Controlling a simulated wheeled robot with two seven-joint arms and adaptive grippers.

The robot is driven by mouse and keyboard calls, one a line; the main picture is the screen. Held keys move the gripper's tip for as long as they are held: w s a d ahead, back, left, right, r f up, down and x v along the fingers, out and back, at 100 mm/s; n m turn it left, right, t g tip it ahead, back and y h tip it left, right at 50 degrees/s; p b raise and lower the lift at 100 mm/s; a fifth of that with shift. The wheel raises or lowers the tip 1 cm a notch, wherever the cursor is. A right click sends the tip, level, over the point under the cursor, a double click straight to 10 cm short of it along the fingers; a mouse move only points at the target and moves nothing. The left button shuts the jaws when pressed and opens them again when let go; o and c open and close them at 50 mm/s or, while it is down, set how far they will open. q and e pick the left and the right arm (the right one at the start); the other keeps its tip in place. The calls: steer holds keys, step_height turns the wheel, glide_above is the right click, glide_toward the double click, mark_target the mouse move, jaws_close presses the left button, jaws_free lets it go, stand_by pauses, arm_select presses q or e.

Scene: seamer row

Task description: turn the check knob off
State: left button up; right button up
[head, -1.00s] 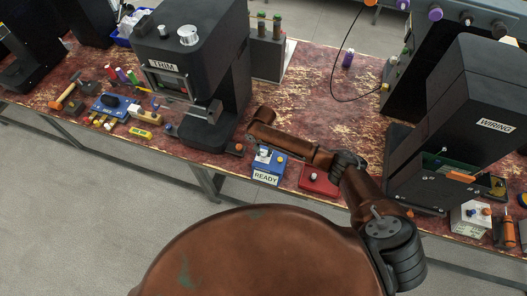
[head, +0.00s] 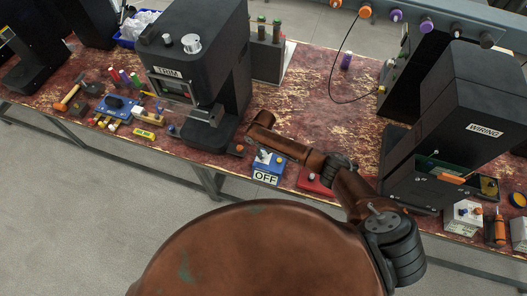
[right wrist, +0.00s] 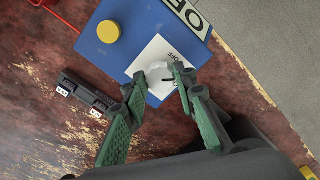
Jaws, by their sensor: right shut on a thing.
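The check box is a blue box (head: 277,167) at the table's front edge, with a front sign (head: 265,178) reading OFF. In the right wrist view the blue box (right wrist: 120,60) has a white plate (right wrist: 160,52) marked OFF and a pale knob (right wrist: 156,77) on it. My right gripper (right wrist: 160,80) has its green fingers closed around this knob from both sides. The fingers hide part of the knob. My left gripper is not in view.
A yellow button (right wrist: 108,31) sits on the same box beside the plate. A red box (head: 314,180) stands to the right, partly behind my arm. The black TRIM machine (head: 200,75) stands behind left, the WIRING machine (head: 465,95) at right. A small black two-switch block (right wrist: 85,95) lies nearby.

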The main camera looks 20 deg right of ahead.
mark_target(264, 154)
steer(key=n, duration=0.4)
steer(key=shift+n+p, duration=0.3)
steer(key=shift+p, duration=0.1)
steer(key=shift+w+d+n, duration=0.1)
steer(key=shift+n, duration=1.9)
steer(key=o, duration=1.1)
steer(key=shift+r, duration=0.1)
step_height(264, 154, up, 12)
steer(key=shift+f, duration=0.1)
